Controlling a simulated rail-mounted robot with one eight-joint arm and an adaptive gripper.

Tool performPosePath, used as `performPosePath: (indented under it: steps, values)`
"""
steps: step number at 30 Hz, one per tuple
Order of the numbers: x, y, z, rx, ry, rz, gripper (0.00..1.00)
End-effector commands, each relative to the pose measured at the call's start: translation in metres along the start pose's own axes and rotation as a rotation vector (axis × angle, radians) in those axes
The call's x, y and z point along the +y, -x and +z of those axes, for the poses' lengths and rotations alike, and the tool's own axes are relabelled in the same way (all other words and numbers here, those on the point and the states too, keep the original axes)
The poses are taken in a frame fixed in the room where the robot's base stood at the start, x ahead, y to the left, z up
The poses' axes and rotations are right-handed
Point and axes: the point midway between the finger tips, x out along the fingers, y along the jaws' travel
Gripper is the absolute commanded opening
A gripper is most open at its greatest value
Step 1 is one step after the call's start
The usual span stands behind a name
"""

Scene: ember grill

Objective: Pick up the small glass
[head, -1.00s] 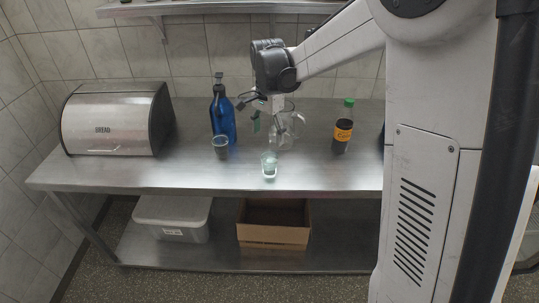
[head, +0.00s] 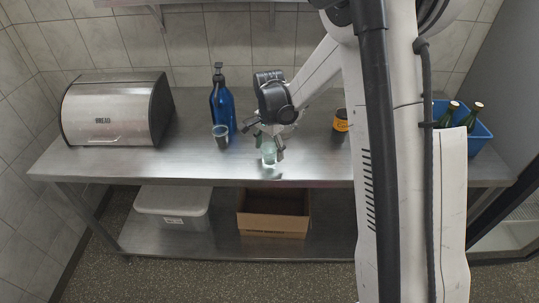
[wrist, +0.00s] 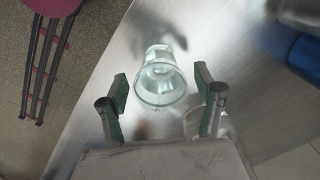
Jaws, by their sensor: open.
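The small glass (head: 268,156) is clear and stands on the metal table near its front edge. In the wrist view the small glass (wrist: 162,83) shows its open rim, between and slightly beyond my fingertips. My gripper (head: 268,145) is open and empty, low over the table at the glass. In the wrist view my gripper (wrist: 160,90) has one green-padded finger on each side of the glass, with visible gaps. In the head view the gripper partly covers the glass.
A grey cup (head: 221,138) and a blue bottle (head: 221,105) stand to the left. A bread box (head: 115,112) is farther left. A dark bottle with an orange label (head: 340,122) is to the right. Another clear glass object (wrist: 222,124) lies partly behind my right finger.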

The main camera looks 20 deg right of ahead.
Motion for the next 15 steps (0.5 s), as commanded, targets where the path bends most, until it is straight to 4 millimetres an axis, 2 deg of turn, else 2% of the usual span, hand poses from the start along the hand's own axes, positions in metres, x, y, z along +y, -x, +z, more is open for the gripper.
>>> performPosePath:
  steps: [6,15]
  values:
    - [0.000,-0.024,-0.001,0.000,0.000,0.000,0.66]
    - [0.000,-0.029,-0.001,0.000,0.000,0.000,0.66]
